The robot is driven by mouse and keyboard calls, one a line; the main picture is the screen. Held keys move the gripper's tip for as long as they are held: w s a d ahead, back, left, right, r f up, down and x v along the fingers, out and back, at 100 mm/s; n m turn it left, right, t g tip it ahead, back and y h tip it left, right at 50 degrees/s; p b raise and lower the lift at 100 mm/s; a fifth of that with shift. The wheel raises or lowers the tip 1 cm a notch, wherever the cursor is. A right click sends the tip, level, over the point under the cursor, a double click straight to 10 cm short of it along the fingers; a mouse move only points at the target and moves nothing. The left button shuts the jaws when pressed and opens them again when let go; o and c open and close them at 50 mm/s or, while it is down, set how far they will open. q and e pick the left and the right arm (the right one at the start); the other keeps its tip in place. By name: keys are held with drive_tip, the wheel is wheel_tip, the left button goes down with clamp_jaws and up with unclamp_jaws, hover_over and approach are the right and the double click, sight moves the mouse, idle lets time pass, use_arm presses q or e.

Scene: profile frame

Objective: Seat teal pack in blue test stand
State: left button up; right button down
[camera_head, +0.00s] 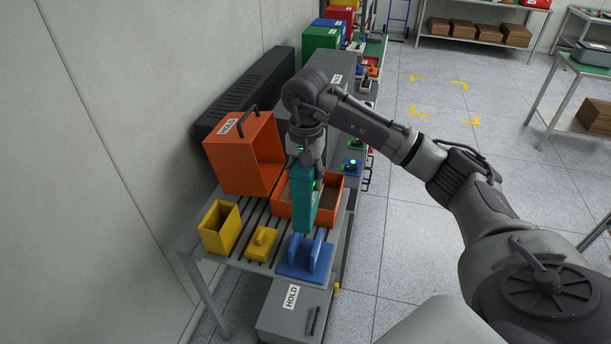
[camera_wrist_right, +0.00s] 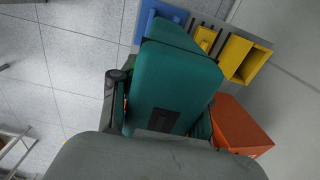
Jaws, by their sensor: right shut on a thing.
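The teal pack (camera_head: 302,203) hangs upright from my right gripper (camera_head: 308,160), which is shut on its upper end. The blue test stand (camera_head: 297,266), a flat base with two upright plates, is at the near end of the slatted bench. In the head view the pack's lower end meets the tops of the plates; I cannot tell whether they touch. In the right wrist view the teal pack (camera_wrist_right: 176,84) fills the middle between the fingers, and part of the blue stand (camera_wrist_right: 147,18) shows past its far end. My left gripper is not in view.
A yellow open box (camera_head: 220,228) and a yellow lidlike piece (camera_head: 262,243) stand left of the stand. An orange HOLD bin (camera_head: 238,158) and a low orange tray (camera_head: 328,209) stand behind. A grey HOLD case (camera_head: 294,309) is below the bench (camera_head: 244,264).

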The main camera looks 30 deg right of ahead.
drive_tip(key=shift+f+b, duration=3)
drive_tip(key=shift+f, duration=0.35)
drive_tip(key=shift+b, duration=0.5)
